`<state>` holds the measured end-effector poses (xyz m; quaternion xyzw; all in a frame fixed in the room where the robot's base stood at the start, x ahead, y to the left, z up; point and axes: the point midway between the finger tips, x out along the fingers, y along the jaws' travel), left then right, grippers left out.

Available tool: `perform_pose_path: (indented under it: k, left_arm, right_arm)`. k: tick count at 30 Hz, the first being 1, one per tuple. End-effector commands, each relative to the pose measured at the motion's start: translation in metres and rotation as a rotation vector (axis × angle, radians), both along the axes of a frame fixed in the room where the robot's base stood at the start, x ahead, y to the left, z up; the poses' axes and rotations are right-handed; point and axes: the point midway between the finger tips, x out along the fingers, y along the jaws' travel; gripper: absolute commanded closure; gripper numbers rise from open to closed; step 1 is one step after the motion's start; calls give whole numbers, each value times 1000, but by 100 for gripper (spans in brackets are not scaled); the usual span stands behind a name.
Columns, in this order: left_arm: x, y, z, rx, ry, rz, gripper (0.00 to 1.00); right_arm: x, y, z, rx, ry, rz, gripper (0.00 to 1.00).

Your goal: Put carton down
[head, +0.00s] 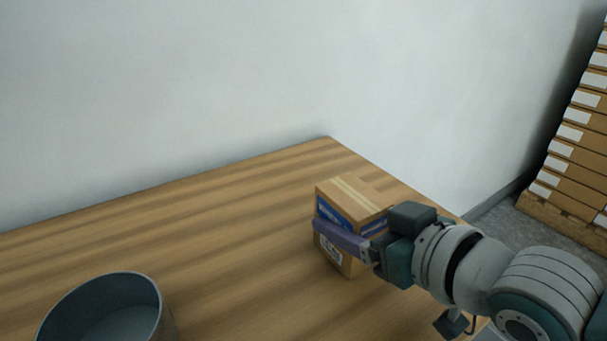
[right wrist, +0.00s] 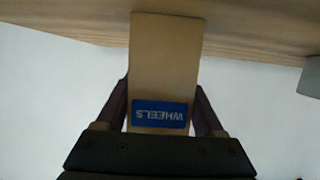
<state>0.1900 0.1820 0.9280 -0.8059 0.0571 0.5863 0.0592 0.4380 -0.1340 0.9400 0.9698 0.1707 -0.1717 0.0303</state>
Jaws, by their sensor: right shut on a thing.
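A small brown carton (head: 350,196) with a tape strip and a blue label is near the right edge of the wooden table (head: 230,235) in the head view. My right gripper (head: 345,238) is shut on the carton, one finger along its front side. In the right wrist view the carton (right wrist: 166,60) stands between the two fingers (right wrist: 165,108), with its blue "WHEELS" label upside down. Its far end meets or nearly meets the table's wood (right wrist: 70,15); I cannot tell whether it touches. My left gripper is not in view.
A dark grey round bin (head: 100,305) stands at the table's lower left. A stack of brown boxes with white labels (head: 575,130) is on the floor at the right. A pale wall (head: 200,90) is behind the table. The table's middle is clear.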

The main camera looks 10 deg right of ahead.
Motion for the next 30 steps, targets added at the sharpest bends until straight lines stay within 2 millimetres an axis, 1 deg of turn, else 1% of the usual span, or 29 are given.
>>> perform_pose_path:
  k: [5,8,11,12,15,18,21,25,27,30]
  left_arm:
    - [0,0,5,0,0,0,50]
    - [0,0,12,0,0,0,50]
    - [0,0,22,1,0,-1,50]
    - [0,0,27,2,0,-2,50]
    - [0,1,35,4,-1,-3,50]
    - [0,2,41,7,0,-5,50]
    - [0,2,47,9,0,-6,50]
    - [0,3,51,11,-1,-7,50]
    - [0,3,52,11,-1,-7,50]
    - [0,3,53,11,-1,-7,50]
  right_arm:
    - [1,0,13,1,-4,0,100]
    - [1,0,30,1,-5,0,100]
    - [1,0,58,2,-9,2,100]
    - [1,0,71,2,-10,2,100]
    - [1,0,104,2,-10,2,100]
    - [1,0,134,1,-10,1,100]
    - [1,0,159,2,-10,2,100]
    - [1,0,183,0,-8,1,100]
    - [1,0,192,2,-7,0,100]
    - [1,0,199,2,-5,0,100]
